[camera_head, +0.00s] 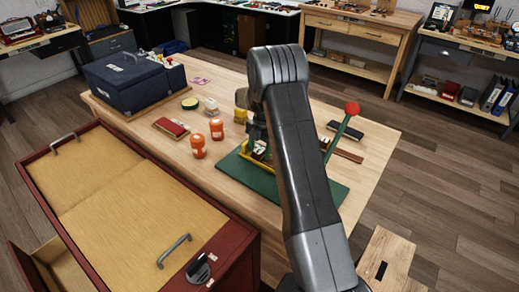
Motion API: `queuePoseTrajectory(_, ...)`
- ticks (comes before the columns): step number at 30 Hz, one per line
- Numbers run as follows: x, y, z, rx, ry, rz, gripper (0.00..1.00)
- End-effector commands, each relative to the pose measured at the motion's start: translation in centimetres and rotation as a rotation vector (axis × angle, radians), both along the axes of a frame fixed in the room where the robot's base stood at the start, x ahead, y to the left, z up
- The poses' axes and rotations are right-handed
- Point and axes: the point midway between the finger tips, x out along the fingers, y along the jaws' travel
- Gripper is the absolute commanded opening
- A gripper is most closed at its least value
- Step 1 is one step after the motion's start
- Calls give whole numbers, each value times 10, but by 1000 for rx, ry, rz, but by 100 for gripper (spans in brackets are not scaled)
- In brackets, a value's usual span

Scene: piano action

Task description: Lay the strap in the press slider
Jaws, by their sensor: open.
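The press stands on a green base plate (238,172) on the wooden table, with a green lever ending in a red ball (352,108). Yellow parts of the press show just left of my arm; its slider cannot be made out clearly. My gripper (258,142) points down over the press's left part, open, partly hidden by my own arm. I cannot tell whether anything lies between the fingers. I cannot pick out the strap for certain; a flat reddish-brown strip (347,155) lies right of the lever, partly hidden.
Two orange jars (198,147) (217,129), a dark red flat item (171,126), a round tin (190,103) and a dark blue case (125,85) stand left on the table (375,130). A dark flat box (345,129) lies right. A red-edged cabinet (120,195) fills the near left.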

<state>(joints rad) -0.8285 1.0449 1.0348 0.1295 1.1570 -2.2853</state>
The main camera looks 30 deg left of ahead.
Motion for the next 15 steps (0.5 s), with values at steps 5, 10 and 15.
queuePoseTrajectory(5,0,0,4,0,0,0,57)
queuePoseTrajectory(10,4,0,26,3,-3,0,57)
queuePoseTrajectory(15,10,0,63,4,-3,-1,57)
